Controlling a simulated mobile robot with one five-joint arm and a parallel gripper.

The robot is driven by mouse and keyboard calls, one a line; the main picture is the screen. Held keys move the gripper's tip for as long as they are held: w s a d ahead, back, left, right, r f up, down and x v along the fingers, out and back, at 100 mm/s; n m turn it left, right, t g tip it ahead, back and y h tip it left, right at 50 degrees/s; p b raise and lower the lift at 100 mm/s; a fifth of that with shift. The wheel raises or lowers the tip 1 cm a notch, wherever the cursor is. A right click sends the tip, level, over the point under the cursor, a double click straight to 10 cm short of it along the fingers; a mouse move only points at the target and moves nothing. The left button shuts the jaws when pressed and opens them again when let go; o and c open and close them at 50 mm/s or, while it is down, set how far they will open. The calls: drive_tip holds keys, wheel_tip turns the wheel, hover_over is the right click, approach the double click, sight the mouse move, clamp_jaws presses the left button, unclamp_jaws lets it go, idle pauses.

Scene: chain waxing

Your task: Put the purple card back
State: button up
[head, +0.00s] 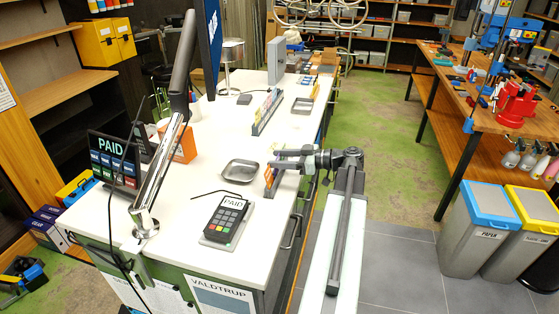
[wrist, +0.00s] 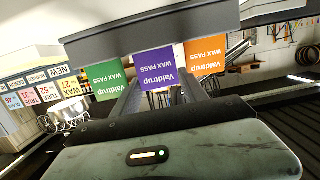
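The purple card (wrist: 161,68) stands in the middle of a row in the wrist view, between a green card (wrist: 107,79) and an orange card (wrist: 205,56). All three read "Valdtrup WAX PASS" upside down and meet a dark grey rack (wrist: 150,33) at the top of that picture. In the head view the small rack with an orange face (head: 269,178) stands at the counter's right edge. My gripper (head: 281,160) is at this rack, its fingers apart. In the wrist view the fingers lie either side of the purple card; contact is not clear.
A metal tray (head: 242,171) lies left of the rack, and a card reader (head: 227,218) marked PAID lies nearer on the white counter (head: 180,255). A longer card rack (head: 267,111) stands farther back. Bins (head: 480,235) and a workbench (head: 460,85) are at right.

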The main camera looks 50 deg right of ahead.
drive_tip(key=shift+r, duration=0.1)
drive_tip(key=shift+d+r+p, duration=0.1)
drive_tip(key=shift+r+p, duration=0.1)
drive_tip(key=shift+p, duration=0.1)
drive_tip(key=p+v, duration=0.1)
drive_tip(key=v, duration=1.1)
drive_tip(key=shift+p, duration=0.35)
drive_tip(key=shift+s+f, duration=0.1)
